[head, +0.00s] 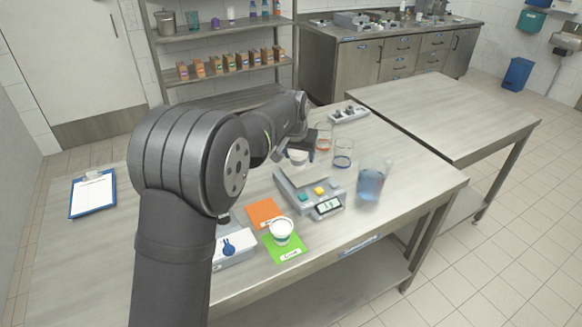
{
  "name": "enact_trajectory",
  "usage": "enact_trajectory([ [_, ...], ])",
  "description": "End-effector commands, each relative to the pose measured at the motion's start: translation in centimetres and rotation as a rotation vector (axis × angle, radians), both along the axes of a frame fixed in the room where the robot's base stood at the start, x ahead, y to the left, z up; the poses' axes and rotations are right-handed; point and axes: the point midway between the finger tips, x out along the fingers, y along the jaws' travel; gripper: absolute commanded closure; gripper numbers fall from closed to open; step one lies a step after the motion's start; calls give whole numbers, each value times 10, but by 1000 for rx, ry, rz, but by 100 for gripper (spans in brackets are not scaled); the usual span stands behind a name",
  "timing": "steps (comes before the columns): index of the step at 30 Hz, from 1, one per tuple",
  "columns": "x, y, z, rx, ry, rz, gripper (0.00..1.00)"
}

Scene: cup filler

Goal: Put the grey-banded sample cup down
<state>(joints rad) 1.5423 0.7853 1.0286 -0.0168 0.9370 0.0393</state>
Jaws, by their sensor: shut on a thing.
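My gripper (302,147) is over the middle of the near steel table, beyond my dark arm. It is shut on a small white cup (298,158), held at the back of the digital scale (325,193). The band on this cup is too small to make out. I cannot tell whether the cup touches the scale's plate. A second white cup (282,232) stands upright on a green mat (288,253). An orange mat (264,212) beside it looks bare, with part of a spoon-like thing at its edge.
A jug of blue liquid (371,182) stands right of the scale. Two glass beakers, one blue-marked (343,155) and one orange-marked (324,139), stand close behind. A clipboard (92,196) lies far left.

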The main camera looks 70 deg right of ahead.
Motion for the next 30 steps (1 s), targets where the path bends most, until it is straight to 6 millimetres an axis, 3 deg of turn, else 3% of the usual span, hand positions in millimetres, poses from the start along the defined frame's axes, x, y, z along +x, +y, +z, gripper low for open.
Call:
enact_trajectory([
  [1, -22, -6, 8, -3, 0, -8, 68],
  [6, -75, -16, 29, -3, 0, -4, 68],
  [11, -97, -20, 37, -3, 0, 2, 68],
  [14, -89, -26, 31, -2, 0, 7, 68],
  [24, -23, -62, -15, -2, 1, 7, 68],
  [30, -2, -73, -28, -3, 1, 5, 68],
])
